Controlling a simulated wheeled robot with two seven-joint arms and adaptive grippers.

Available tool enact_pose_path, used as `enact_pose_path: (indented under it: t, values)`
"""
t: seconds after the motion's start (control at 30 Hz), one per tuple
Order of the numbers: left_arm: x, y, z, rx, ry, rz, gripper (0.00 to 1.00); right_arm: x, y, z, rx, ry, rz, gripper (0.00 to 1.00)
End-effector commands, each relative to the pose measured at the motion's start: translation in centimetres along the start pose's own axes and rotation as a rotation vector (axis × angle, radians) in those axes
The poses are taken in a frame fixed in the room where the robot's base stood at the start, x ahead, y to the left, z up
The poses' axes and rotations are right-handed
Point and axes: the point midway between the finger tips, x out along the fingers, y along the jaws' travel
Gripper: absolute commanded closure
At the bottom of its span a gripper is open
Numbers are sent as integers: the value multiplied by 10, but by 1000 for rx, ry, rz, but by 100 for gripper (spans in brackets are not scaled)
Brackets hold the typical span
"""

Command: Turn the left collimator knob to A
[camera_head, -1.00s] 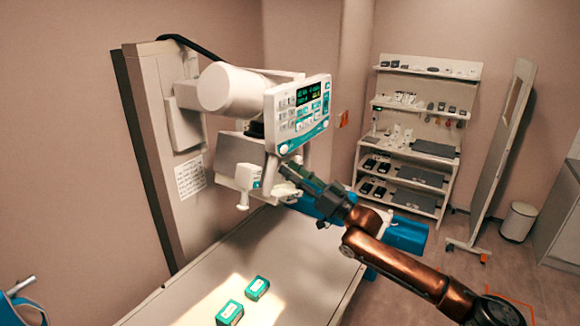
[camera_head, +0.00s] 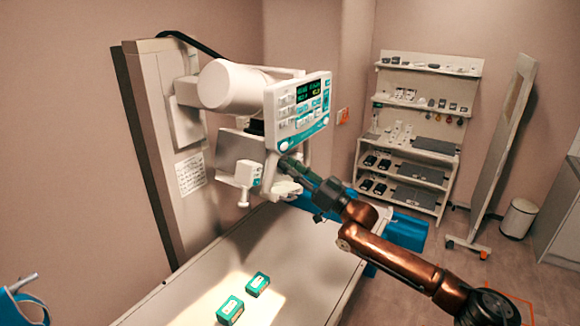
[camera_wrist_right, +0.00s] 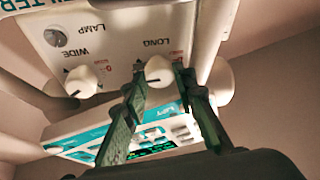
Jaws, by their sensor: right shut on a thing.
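The white collimator face (camera_wrist_right: 110,45) has two white knobs in the right wrist view. The knob at the LONG label (camera_wrist_right: 159,71) sits between the fingertips of my right gripper (camera_wrist_right: 161,76), which is shut on it. The knob at the WIDE label (camera_wrist_right: 82,82) is to its left, untouched, with a dark pointer mark on its lower left. Small A and red marks lie near both knobs, partly hidden by the fingers at LONG. In the head view my right gripper (camera_head: 287,167) reaches in under the control panel, and the knobs are hidden.
The control panel (camera_head: 300,110) with a lit display hangs just above my right gripper. A white table (camera_head: 200,285) below carries two green boxes (camera_head: 257,284) (camera_head: 230,309). Shelves (camera_head: 415,125) stand at the back right.

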Motion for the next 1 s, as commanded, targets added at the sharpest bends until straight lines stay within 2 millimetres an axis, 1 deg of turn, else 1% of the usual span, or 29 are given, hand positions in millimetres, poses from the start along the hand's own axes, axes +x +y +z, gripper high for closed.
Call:
enact_pose_path:
  t: [0.17, 0.4, 0.8, 1.0]
  values:
    - [4, 0, 1, 0, -1, 0, 60, 0, 1, 2, -29, -3, -11, 99]
    - [12, 1, 3, 0, -3, 0, 60, 0, 3, 2, -152, -9, -59, 99]
    - [3, 0, 2, 0, -3, 0, 60, 1, 5, -2, -419, -22, -169, 99]
    - [0, 0, 2, 0, -3, 0, 60, 1, 6, -2, -512, -25, -208, 99]
